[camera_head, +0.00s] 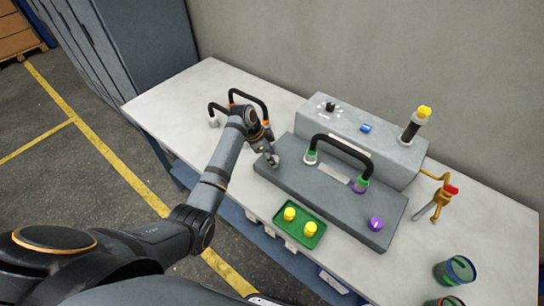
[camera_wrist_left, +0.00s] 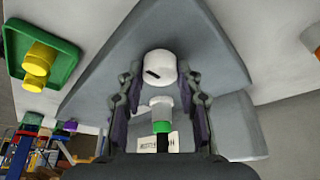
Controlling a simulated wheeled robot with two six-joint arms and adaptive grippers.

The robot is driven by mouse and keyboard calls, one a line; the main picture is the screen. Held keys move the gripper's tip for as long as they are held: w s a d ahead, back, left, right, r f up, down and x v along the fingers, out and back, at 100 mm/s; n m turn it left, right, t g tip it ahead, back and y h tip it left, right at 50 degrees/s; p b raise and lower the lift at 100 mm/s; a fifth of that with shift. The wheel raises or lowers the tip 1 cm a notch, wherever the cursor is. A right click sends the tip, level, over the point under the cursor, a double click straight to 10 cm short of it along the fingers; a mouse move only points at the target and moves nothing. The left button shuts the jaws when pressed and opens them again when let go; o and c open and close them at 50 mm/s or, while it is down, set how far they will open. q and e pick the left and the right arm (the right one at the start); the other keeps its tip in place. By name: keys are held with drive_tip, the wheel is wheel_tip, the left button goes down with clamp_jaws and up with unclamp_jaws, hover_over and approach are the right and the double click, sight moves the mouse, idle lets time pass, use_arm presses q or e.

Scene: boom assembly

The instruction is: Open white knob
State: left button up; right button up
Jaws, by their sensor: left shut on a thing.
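The white knob (camera_wrist_left: 161,66) shows in the left wrist view as a rounded white cap with a dark mark on its face. It is on the grey panel block (camera_head: 330,190), at that block's left end in the head view, where my gripper mostly covers it. My left gripper (camera_head: 270,157) comes down over that end. In the left wrist view my left gripper (camera_wrist_left: 161,72) has a finger on each side of the knob and is shut on it. My right gripper does not show.
A black handle (camera_head: 340,146) with green and purple collars stands on the block, beside a purple knob (camera_head: 376,223). A green tray (camera_head: 300,242) with yellow pieces lies in front. A grey box (camera_head: 385,155), an orange-brown valve (camera_head: 438,203) and green cups (camera_head: 455,271) are behind and right.

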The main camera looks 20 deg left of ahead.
use_arm(q)
drive_tip(key=n+p, duration=0.2)
drive_tip(key=n+t+y+p, duration=0.1)
drive_tip(key=p, duration=0.2)
drive_tip(key=shift+s+r+n, duration=0.1)
drive_tip(key=shift+r+n, duration=0.2)
drive_tip(key=shift+n, duration=0.1)
drive_tip(key=n+t+p, duration=0.1)
drive_tip(key=n+p, duration=0.1)
drive_tip(key=shift+d+f+n+y, duration=0.1)
drive_tip(key=shift+d+n+y, duration=0.05)
drive_tip(key=shift+n+y, duration=0.2)
drive_tip(key=shift+f+n+y+p, duration=0.1)
drive_tip(key=shift+n+y+p, duration=0.15)
drive_tip(key=shift+n+p, duration=0.35)
drive_tip(key=o, duration=1.2)
drive_tip(key=shift+c, duration=0.2)
drive_tip(key=v, duration=1.2)
